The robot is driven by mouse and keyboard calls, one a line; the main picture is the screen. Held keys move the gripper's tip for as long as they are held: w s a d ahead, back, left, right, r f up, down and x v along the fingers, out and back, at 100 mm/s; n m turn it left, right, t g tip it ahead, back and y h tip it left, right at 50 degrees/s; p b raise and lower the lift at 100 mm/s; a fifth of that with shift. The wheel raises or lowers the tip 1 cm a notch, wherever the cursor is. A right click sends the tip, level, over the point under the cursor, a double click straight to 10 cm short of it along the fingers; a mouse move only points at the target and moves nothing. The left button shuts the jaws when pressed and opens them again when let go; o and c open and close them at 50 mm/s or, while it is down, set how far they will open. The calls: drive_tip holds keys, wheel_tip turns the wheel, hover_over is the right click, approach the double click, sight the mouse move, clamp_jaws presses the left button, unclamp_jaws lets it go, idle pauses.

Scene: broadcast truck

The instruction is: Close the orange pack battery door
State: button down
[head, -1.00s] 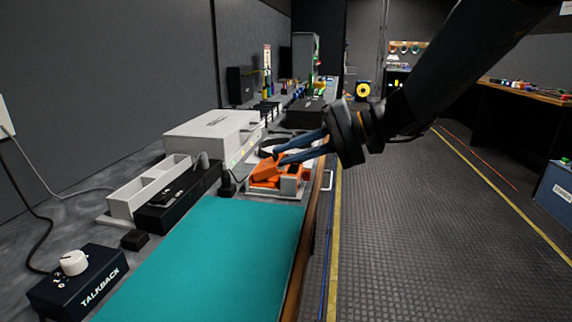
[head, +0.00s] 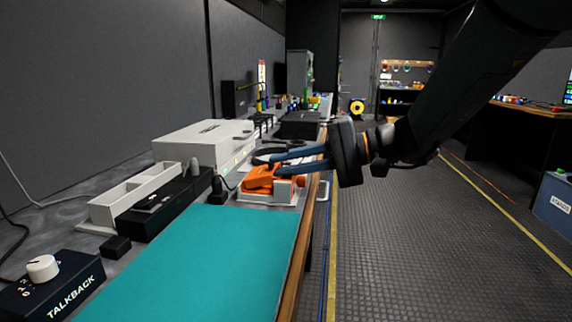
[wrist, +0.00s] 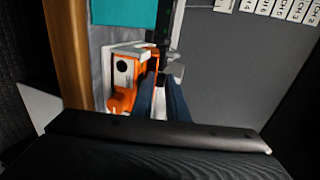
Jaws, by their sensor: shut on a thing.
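The orange pack (head: 262,190) sits on a pale base near the right edge of the counter, just beyond the teal mat. It has an orange upper part, tilted in the head view, and a small orange knob (head: 300,181) at its right. In the wrist view the pack (wrist: 124,80) shows a white face with a dark round spot and an orange edge. My gripper (head: 268,163) reaches in from the right, its blue fingers over the pack's far top side. The fingers (wrist: 160,85) are shut on a part of the pack, likely the door; the contact is partly hidden.
The teal mat (head: 200,262) lies in front of the pack. A white box (head: 203,146), a white divided tray (head: 140,198) and a black unit (head: 170,205) stand to its left. The talkback box (head: 52,285) is at the near left. The aisle floor on the right is clear.

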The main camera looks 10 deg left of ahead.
drive_tip(key=c, duration=1.8)
unclamp_jaws()
drive_tip(key=shift+s, duration=0.1)
drive_tip(key=shift+f, duration=0.1)
